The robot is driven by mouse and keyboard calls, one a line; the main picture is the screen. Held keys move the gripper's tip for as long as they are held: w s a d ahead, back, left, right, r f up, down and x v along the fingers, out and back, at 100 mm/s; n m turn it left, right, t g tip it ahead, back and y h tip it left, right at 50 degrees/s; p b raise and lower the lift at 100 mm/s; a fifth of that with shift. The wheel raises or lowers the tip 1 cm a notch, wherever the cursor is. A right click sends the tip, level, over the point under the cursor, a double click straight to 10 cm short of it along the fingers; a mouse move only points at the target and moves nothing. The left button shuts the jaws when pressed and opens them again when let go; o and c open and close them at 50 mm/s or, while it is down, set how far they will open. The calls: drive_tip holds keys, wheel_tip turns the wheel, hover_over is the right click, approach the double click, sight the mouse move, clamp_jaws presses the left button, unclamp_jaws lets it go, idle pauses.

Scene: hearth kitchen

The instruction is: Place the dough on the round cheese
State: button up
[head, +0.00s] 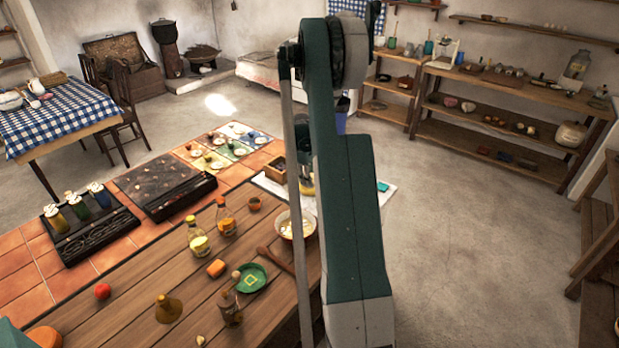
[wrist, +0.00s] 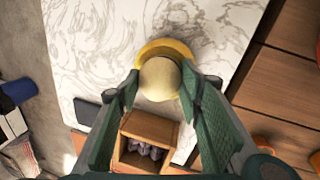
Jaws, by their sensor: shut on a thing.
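The dough (wrist: 159,79) is a pale, round ball between the two fingers of my gripper (wrist: 160,83) in the wrist view. My gripper is shut on it. The round cheese (wrist: 168,46) is a yellow disc directly behind the dough in that view, with its upper rim showing and the rest covered by the dough. I cannot tell whether the dough touches the cheese or is held above it. In the head view, a yellow part of the cheese (head: 308,188) shows beside my arm, which hides most of the gripper and the dough.
The cheese lies on a white marble slab (wrist: 100,40). A small open wooden box (wrist: 150,127) stands close below the gripper; it also shows in the head view (head: 274,169). A white bowl (head: 297,224), bottles and a green plate (head: 251,278) stand nearer on the counter.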

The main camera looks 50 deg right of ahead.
drive_tip(key=shift+f, duration=0.15)
drive_tip(key=o, duration=0.7)
drive_tip(key=v, duration=1.2)
drive_tip(key=shift+p, duration=0.35)
idle(0.4)
